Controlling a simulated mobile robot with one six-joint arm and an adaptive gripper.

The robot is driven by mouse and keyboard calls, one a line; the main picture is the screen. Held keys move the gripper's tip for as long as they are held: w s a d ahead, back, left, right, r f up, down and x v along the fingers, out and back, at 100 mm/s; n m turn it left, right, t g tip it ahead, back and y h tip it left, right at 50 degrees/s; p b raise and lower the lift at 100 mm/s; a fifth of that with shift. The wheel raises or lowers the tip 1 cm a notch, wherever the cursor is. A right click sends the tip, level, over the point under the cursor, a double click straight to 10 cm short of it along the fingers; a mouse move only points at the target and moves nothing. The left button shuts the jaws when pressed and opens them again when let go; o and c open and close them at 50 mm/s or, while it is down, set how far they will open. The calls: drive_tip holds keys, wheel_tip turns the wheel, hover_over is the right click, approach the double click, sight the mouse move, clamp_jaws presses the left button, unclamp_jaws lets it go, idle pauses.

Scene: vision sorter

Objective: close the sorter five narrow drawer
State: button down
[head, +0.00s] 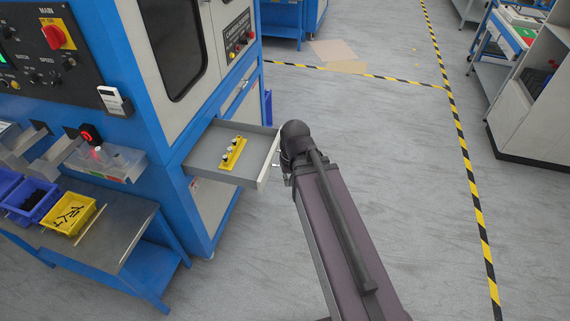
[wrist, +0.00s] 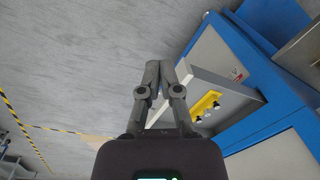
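The open narrow drawer is grey and shallow; its rim (head: 207,169) sticks out from the blue and white sorter cabinet (head: 195,215) in the head view. The drawer also shows in the wrist view, where its pale front panel (wrist: 223,83) lies right of the fingers. A yellow piece (head: 233,153) with small parts on it lies inside. My gripper (head: 281,171) is at the outer front face of the drawer, mostly hidden by my arm. In the wrist view my gripper's fingers (wrist: 167,66) stand close together beside the drawer's front edge. Whether they touch or hold it cannot be told.
A low steel-topped table (head: 120,215) with blue and yellow bins stands left of the drawer. A control panel (head: 238,33) is above it. Grey floor (head: 390,140) is clear to the right, up to yellow-black tape (head: 465,170). A white cabinet (head: 530,110) stands beyond.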

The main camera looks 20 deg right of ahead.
drive_tip(key=w+d+f+m+t+y+b, duration=0.25)
drive_tip(key=w+f+y+b, duration=0.8)
drive_tip(key=f+b, duration=0.85)
drive_tip(key=w+d+f+m+t+y+b, duration=0.1)
drive_tip(key=w+d+t+y+b, duration=0.2)
drive_tip(key=d+b, duration=0.5)
drive_tip(key=w+d+f+m+t+y+b, duration=0.2)
drive_tip(key=w+d+b, duration=0.4)
drive_tip(key=b, duration=1)
drive_tip(key=shift+d+f+t+y+b, duration=0.35)
drive_tip(key=shift+d+t+y, duration=0.2)
drive_tip(key=shift+d+t, duration=0.7)
drive_tip(key=shift+a, duration=0.2)
drive_tip(key=p+x, duration=0.2)
drive_tip(key=x, duration=1.1)
drive_tip(key=shift+w+a+r+p, duration=0.2)
drive_tip(key=shift+a+r+p, duration=0.05)
drive_tip(key=shift+a+p, duration=0.1)
